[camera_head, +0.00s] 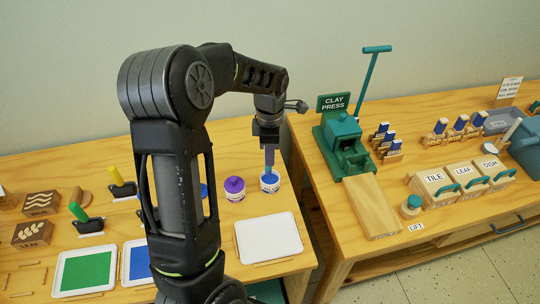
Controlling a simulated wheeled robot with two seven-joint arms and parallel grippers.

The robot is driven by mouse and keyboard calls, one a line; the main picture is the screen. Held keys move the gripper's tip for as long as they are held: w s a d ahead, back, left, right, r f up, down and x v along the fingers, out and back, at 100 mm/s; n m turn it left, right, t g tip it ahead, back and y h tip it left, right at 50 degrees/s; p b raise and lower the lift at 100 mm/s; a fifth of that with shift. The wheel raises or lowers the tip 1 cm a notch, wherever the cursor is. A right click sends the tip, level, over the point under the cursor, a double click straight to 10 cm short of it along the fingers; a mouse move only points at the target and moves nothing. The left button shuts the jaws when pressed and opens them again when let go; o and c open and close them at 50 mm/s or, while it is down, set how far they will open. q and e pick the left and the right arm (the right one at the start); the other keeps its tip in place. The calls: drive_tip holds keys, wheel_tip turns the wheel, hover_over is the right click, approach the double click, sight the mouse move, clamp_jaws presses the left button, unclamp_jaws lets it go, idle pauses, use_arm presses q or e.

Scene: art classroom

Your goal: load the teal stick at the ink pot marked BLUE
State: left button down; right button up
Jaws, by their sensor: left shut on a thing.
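My left arm comes in across the middle, and its gripper (269,147) points down at the right end of the left table. The gripper is shut on the teal stick (270,157), which hangs about upright. The stick's lower end is at the mouth of a white ink pot with blue in it (269,185). I cannot tell how deep the tip is. The pot's front label is too small to read surely. My right gripper is out of view.
A purple-topped pot (234,188) stands just left of the white pot. A white tray (269,238), a green pad (85,270) and a blue pad (136,262) lie in front. A gap separates this table from the right one with the clay press (343,142).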

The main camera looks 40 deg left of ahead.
use_arm(q)
wheel_tip(320, 180, up, 3)
drive_tip(key=shift+r+p, duration=0.1)
drive_tip(key=shift+p, duration=0.8)
drive_tip(key=w+d+m+b, duration=0.2)
drive_tip(key=w+d+m, duration=0.1)
drive_tip(key=d+m, duration=0.6)
drive_tip(key=w+d+f+m+b, duration=0.1)
drive_tip(key=w+d+m, duration=0.2)
drive_tip(key=d+m, duration=0.7)
drive_tip(key=m, duration=0.6)
drive_tip(key=shift+d+f+b, duration=0.2)
drive_tip(key=shift+d+b, duration=0.05)
drive_tip(key=shift+b, duration=0.15)
